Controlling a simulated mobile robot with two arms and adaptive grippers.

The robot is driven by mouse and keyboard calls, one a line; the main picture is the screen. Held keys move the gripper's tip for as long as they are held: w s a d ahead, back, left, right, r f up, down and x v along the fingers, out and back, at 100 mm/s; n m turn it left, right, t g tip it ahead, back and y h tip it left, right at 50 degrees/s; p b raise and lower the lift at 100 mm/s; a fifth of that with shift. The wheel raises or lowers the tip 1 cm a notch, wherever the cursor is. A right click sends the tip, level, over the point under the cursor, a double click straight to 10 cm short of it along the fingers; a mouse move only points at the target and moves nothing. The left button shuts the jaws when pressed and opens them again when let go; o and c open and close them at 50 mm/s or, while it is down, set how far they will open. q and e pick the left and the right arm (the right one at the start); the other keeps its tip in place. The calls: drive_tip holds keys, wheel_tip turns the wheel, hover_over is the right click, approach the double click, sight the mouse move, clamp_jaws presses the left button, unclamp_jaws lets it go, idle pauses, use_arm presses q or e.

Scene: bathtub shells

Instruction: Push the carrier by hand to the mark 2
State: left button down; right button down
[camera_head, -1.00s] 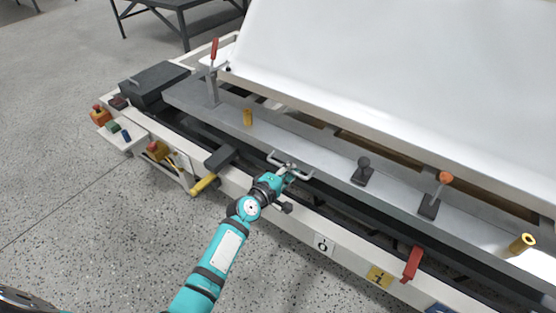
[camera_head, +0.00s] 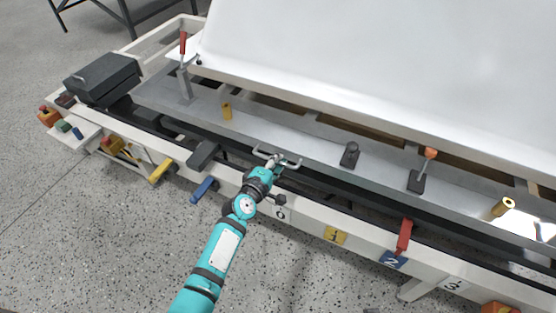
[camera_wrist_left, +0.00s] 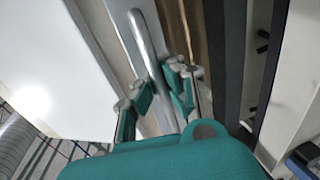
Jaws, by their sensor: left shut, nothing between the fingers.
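The carrier (camera_head: 312,146) is a long grey plate on the machine bed, with a metal bar handle (camera_head: 293,164) at its front edge. My left gripper (camera_head: 273,166) is at this handle, shut with nothing held. In the left wrist view, the handle bar (camera_wrist_left: 147,42) runs down to the fingertips (camera_wrist_left: 163,88); I cannot tell whether they touch it. A red pointer (camera_head: 404,234) hangs at the carrier's front, its lower end at the blue mark 2 (camera_head: 392,260). My right gripper is out of view.
Mark 0 (camera_head: 281,213), yellow mark 1 (camera_head: 335,236) and mark 3 (camera_head: 453,284) line the front rail. A large white shell (camera_head: 400,60) rises behind the carrier. Yellow (camera_head: 160,171) and blue (camera_head: 203,190) handles stick out at left. The speckled floor in front is clear.

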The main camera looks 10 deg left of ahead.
use_arm(q)
drive_tip(key=shift+s+a+f, duration=0.1)
drive_tip(key=shift+s+f, duration=0.1)
drive_tip(key=shift+f, duration=0.1)
drive_tip(key=c, duration=1.4)
unclamp_jaws()
drive_tip(key=shift+s+r, duration=0.15)
drive_tip(key=shift+r, duration=0.1)
drive_tip(key=shift+d, duration=0.2)
drive_tip(key=v, duration=1.2)
